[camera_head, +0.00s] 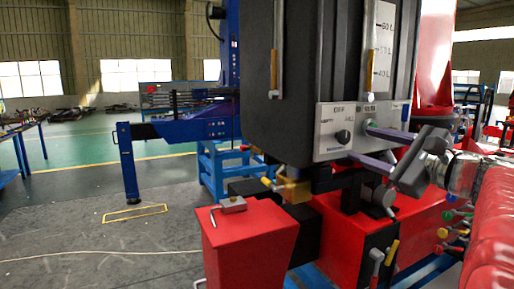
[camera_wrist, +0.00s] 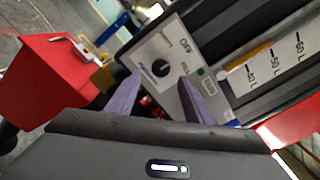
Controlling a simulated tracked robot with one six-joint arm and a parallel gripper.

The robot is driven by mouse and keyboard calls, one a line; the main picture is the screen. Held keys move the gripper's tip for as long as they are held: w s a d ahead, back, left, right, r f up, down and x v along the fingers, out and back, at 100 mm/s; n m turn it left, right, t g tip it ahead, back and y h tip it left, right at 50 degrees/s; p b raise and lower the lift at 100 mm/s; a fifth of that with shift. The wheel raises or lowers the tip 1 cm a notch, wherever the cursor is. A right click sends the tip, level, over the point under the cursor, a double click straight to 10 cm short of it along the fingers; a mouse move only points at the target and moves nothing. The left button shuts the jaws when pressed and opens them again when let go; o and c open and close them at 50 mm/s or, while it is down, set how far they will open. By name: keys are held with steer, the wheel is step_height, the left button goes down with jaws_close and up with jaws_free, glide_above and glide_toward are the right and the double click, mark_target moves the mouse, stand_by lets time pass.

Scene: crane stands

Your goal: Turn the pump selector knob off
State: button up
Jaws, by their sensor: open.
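The pump selector knob (camera_head: 343,137) is a small black knob on a light grey plate (camera_head: 330,118) with "OFF" printed at its top, low on the dark tank. It also shows in the wrist view (camera_wrist: 160,68), between and beyond my fingers. My gripper (camera_head: 358,140) has two purple fingers and comes in from the right in the head view. It is open and empty, with the fingertips just right of the knob there. I cannot tell whether a finger touches the panel. The knob's pointer direction is too small to read surely.
The dark tank (camera_head: 300,90) has level gauges with litre marks. Below are a red box (camera_head: 245,240) with a small metal handle, a brass valve (camera_head: 292,188) and several coloured levers at lower right. A blue outrigger leg (camera_head: 128,165) stands at left. The floor at left is mostly clear.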

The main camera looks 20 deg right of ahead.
steer(key=s, duration=0.8)
steer(key=shift+s+d, duration=0.15)
steer(key=shift+s, duration=0.2)
steer(key=shift+f, duration=0.1)
